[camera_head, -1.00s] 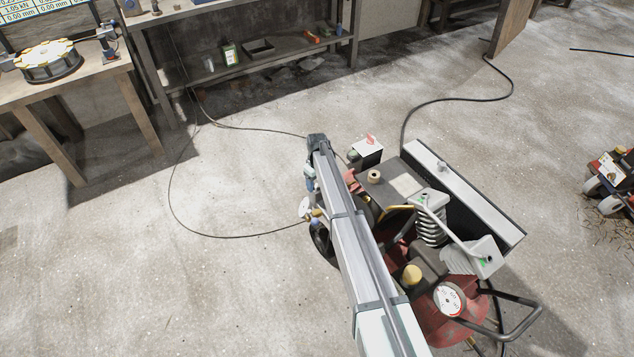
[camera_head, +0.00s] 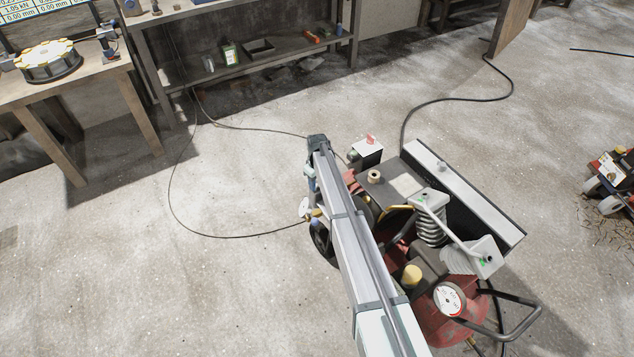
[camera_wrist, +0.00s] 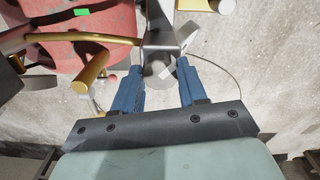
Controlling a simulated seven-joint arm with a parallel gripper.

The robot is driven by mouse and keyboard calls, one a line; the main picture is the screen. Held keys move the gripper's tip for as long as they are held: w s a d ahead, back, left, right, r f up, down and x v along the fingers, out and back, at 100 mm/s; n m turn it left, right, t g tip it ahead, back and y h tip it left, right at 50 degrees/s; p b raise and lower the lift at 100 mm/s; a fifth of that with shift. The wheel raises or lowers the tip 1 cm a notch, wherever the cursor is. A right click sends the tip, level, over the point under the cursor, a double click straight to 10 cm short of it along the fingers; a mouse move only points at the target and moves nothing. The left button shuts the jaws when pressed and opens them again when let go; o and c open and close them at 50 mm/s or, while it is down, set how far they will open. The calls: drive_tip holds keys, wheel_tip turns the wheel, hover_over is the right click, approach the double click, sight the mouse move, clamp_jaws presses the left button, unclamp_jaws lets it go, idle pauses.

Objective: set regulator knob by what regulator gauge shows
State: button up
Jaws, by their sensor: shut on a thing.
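My gripper (camera_wrist: 158,72) has two blue fingers, shut on a grey round part between their tips, which I take to be the regulator knob (camera_wrist: 157,69). In the head view my gripper (camera_head: 311,184) is at the compressor's left side, partly hidden by my arm. A small pale round dial, apparently the regulator gauge (camera_head: 304,207), sits just below the fingers there, beside brass fittings. Its needle and marks are too small to read. The knob is hidden in the head view.
The red compressor (camera_head: 437,318) carries a larger white gauge (camera_head: 449,299) and a black handle (camera_head: 520,322). A thin hose (camera_head: 205,236) loops over the floor to the left. A bench (camera_head: 95,85) stands far left. Open floor lies between.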

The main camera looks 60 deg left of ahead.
drive_tip(key=shift+m, duration=0.3)
drive_tip(key=m, duration=0.4)
drive_tip(key=shift+m, duration=2.4)
drive_tip(key=o, duration=1.1)
drive_tip(key=shift+c, duration=0.2)
drive_tip(key=shift+r, duration=0.1)
wheel_tip(320, 180, up, 14)
